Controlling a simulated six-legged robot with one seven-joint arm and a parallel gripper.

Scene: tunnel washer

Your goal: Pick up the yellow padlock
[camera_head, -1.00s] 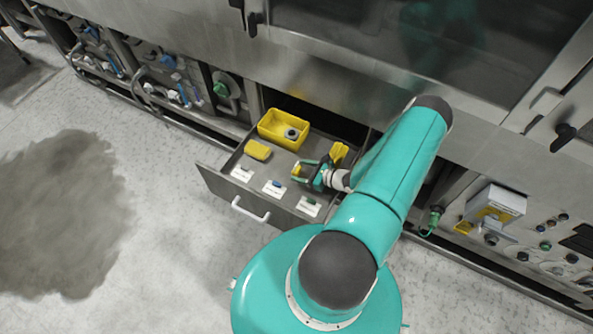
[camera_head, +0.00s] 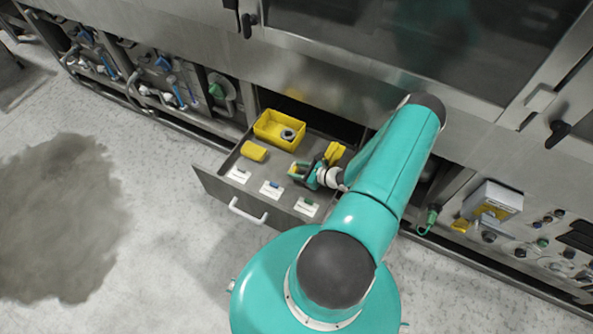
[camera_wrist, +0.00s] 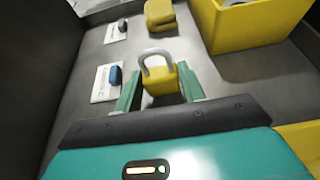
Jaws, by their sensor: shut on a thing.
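The yellow padlock (camera_wrist: 162,82) has a yellow body and a grey shackle. In the wrist view it sits between the two teal fingers of my gripper (camera_wrist: 160,88), which is shut on it. The shackle points away from my palm. In the head view my gripper (camera_head: 303,174) is over the open drawer (camera_head: 228,188), with a small yellow bit of the padlock (camera_head: 294,169) at the fingertips. I cannot tell whether the padlock touches the drawer floor.
A yellow bin (camera_head: 266,131) holding a grey ring (camera_head: 287,135) stands at the drawer's back. A yellow block (camera_head: 254,151) lies left of my gripper. White cards (camera_head: 271,188) with small coloured items lie along the front. Another yellow item (camera_head: 335,151) is behind my gripper.

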